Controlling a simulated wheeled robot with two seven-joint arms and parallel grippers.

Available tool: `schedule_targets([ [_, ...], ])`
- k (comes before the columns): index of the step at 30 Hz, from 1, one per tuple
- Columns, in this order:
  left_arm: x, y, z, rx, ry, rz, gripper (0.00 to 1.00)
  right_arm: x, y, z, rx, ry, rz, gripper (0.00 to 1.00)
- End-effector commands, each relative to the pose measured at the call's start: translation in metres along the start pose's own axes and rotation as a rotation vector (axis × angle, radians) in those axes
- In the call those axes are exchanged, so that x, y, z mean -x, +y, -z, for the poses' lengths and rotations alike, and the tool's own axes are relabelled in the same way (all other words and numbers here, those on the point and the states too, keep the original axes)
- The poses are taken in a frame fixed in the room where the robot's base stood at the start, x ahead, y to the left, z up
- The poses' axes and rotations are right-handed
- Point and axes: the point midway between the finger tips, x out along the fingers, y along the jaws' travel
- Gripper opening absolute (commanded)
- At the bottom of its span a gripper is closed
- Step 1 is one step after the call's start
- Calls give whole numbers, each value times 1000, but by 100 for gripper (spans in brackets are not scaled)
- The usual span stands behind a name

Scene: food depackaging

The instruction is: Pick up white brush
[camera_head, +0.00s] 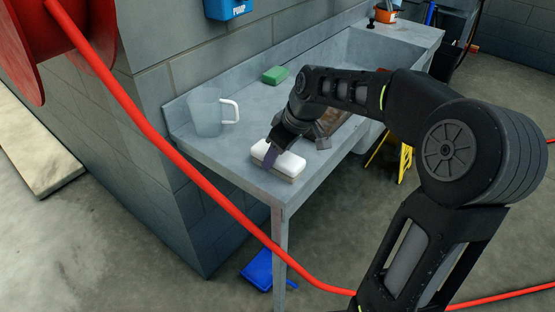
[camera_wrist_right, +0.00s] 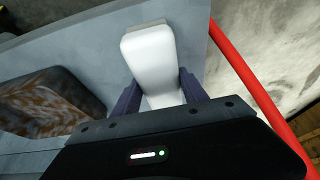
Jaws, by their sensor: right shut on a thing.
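The white brush (camera_head: 288,167) is a white block with a pale underside near the front corner of the grey counter (camera_head: 230,161). My right gripper (camera_head: 272,153) reaches down over the brush from the right, with a dark finger against its near side. In the right wrist view, the brush (camera_wrist_right: 149,55) lies between the two dark fingers of the right gripper (camera_wrist_right: 160,95), which are shut on it. I cannot tell whether the brush touches the counter. My left gripper is not in view.
A clear jug (camera_head: 207,113) with a white handle and a green sponge (camera_head: 275,75) stand farther back on the counter. A brown rusty thing (camera_wrist_right: 48,103) lies beside the brush. A red hose (camera_head: 200,190) crosses in front of the counter. A blue dustpan (camera_head: 259,270) lies on the floor.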

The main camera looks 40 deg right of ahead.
Motion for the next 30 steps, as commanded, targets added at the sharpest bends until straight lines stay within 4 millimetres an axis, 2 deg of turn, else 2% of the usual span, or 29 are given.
schedule_targets([
  [4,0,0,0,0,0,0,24,0,0,0,0,0,0,7],
  [14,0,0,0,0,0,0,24,6,0,3,1,3,-2,7],
  [17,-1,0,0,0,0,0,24,16,0,8,2,4,-2,7],
  [27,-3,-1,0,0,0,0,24,76,1,32,1,4,-3,7],
  [30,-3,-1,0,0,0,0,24,87,0,37,1,2,-2,7],
])
